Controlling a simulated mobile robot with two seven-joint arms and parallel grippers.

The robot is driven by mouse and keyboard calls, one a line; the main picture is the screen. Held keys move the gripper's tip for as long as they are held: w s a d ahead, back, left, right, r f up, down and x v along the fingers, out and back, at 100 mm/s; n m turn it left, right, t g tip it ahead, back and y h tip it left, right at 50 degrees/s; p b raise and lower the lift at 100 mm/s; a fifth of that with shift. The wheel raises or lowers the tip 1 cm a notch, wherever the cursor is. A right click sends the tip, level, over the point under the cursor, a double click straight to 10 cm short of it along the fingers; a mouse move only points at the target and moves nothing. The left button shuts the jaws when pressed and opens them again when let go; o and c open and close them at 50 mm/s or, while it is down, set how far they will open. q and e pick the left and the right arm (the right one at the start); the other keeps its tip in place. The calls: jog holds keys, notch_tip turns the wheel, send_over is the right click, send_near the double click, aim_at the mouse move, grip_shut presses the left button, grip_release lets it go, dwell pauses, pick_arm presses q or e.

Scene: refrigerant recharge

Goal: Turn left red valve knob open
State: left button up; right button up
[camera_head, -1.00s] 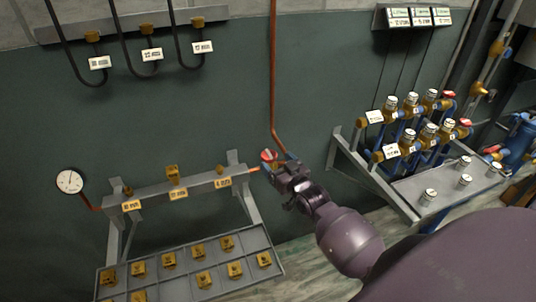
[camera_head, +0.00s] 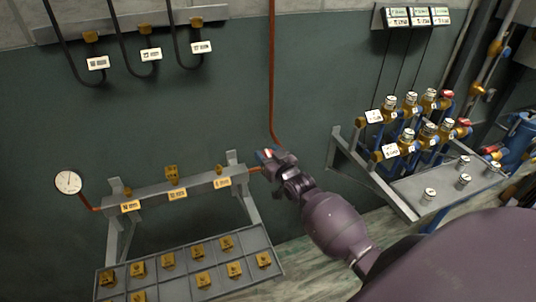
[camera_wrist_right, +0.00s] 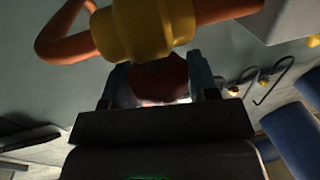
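The left red valve knob (camera_head: 267,152) sits on the copper pipe at the right end of the grey bracket, mostly hidden by my right gripper (camera_head: 272,156). In the right wrist view the dark red knob (camera_wrist_right: 160,82) lies between the two blue-grey fingers of my right gripper (camera_wrist_right: 160,88), just below a yellow brass valve body (camera_wrist_right: 145,30). The fingers are spread wide, one on each side of the knob. I cannot make out firm contact. My left gripper is not in view.
A copper pipe (camera_head: 271,70) runs down the wall to the valve. A pressure gauge (camera_head: 68,182) hangs at the left end of the grey bracket (camera_head: 150,190). A tray (camera_head: 222,278) of brass fittings lies below. A rack of brass valves (camera_head: 408,118) stands at right.

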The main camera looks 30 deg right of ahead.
jog(key=shift+c, duration=1.3)
